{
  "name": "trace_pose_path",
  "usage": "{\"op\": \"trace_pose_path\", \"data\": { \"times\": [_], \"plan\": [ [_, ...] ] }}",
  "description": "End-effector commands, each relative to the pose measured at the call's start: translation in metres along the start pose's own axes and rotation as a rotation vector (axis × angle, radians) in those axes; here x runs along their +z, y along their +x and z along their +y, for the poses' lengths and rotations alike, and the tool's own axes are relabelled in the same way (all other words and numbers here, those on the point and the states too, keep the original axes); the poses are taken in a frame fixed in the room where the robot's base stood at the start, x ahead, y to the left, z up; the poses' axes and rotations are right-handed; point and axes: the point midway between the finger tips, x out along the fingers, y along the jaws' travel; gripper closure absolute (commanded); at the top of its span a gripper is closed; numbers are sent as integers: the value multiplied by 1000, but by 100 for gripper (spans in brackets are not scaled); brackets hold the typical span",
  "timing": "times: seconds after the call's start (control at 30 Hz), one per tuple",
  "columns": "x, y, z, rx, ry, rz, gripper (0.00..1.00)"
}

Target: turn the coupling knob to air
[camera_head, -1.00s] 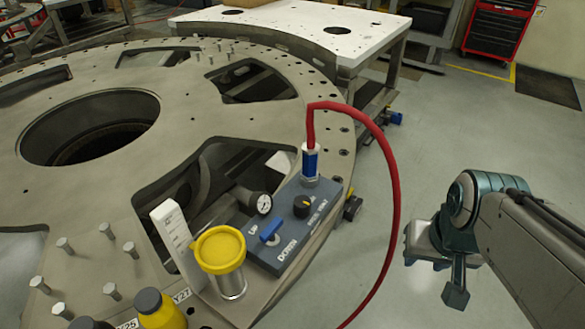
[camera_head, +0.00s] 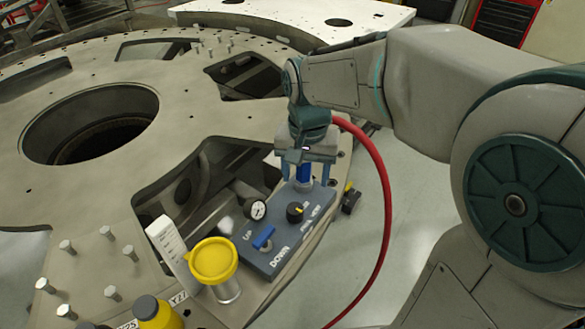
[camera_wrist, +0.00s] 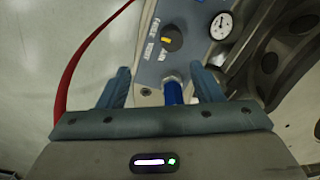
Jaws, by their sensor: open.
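The black knob (camera_head: 295,212) with a yellow pointer mark sits on the blue-grey panel (camera_head: 268,255); it also shows in the wrist view (camera_wrist: 173,38). In the wrist view the fitting (camera_wrist: 173,93) shows between the spread fingers, and the knob lies beyond the fingertips. Contact with the fitting cannot be told.
A blue lever (camera_head: 262,237), a gauge (camera_head: 257,210) and a yellow-capped cylinder (camera_head: 213,262) stand near the knob. The turret plate (camera_head: 180,110) has large openings and upright pins. The red hose loops to the right over clear floor.

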Motion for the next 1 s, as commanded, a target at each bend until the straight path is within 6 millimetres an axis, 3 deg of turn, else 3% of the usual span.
{"op": "trace_pose_path", "data": {
  "times": [0.1,0.27,0.8,1.0],
  "plan": [
    [-7,-4,-17,7,22,-24,40],
    [-9,4,-22,11,36,-35,40],
    [-5,107,-19,12,36,-36,40],
    [-4,129,-19,11,38,-34,40]
  ]
}}
